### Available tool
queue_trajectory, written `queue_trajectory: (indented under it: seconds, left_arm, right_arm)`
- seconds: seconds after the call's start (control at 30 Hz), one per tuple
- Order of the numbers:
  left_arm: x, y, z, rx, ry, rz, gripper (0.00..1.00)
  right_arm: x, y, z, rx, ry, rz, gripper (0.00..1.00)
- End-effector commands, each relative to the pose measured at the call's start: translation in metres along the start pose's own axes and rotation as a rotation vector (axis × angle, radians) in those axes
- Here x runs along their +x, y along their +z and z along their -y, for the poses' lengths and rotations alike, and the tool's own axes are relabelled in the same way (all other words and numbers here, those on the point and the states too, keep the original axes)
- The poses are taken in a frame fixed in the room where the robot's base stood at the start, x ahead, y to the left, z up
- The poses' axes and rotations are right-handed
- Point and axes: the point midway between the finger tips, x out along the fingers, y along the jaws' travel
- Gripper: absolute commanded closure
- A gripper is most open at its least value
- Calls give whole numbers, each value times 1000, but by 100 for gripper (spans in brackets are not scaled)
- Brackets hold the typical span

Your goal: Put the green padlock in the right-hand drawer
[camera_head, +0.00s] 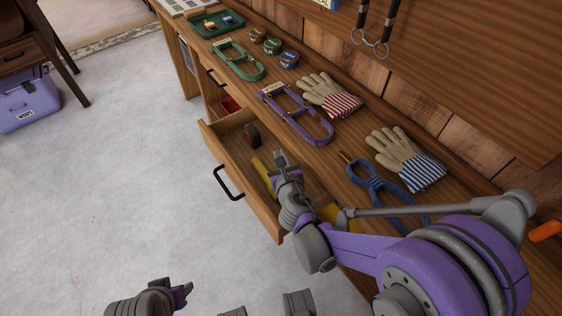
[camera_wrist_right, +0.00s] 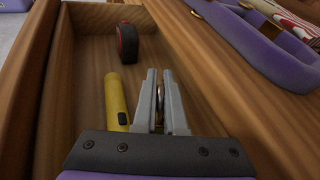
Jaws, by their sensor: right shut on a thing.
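The open drawer (camera_head: 231,167) under the bench is wooden with a black handle, right of a closed drawer front (camera_head: 214,78). My right gripper (camera_head: 281,160) is over the open drawer, pointing down into it. In the right wrist view its fingers (camera_wrist_right: 158,76) are nearly together, with a small metal loop (camera_wrist_right: 160,92) between them. The loop looks like the padlock's shackle; no green body shows, as the fingers and palm hide the rest. My left gripper (camera_head: 180,292) is at the bottom edge, low over the floor, far from the drawer; its jaws are unclear.
The drawer holds a black-and-red roll (camera_wrist_right: 127,43) and a yellow flashlight (camera_wrist_right: 116,103). On the bench are a green tray (camera_head: 203,33) with small items, several tins, a green halter (camera_head: 238,72), a purple halter (camera_head: 303,129), gloves (camera_head: 330,97) and blue-handled pincers (camera_head: 374,183).

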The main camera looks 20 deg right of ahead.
Motion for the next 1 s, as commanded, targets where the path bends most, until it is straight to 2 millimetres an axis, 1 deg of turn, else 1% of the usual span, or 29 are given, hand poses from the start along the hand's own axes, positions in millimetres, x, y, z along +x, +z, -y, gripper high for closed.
queue_trajectory:
  seconds: [0.3,0.4,0.5,0.8,0.93,0.97,1.0]
  left_arm:
    - [10,2,0,0,0,2,50]
    - [17,4,0,0,0,3,50]
    - [19,4,0,0,0,3,50]
    - [19,4,0,0,0,3,50]
    - [22,5,0,0,0,4,50]
    - [22,5,0,0,0,4,50]
    - [21,5,0,0,0,4,50]
  right_arm:
    - [2,2,4,127,52,-53,100]
    - [9,-16,1,124,53,-53,100]
    - [10,-23,0,123,53,-53,100]
    - [10,-24,0,124,53,-53,100]
    - [12,-28,-1,124,53,-53,100]
    - [12,-28,-1,124,52,-54,86]
    - [12,-27,-1,124,52,-53,79]
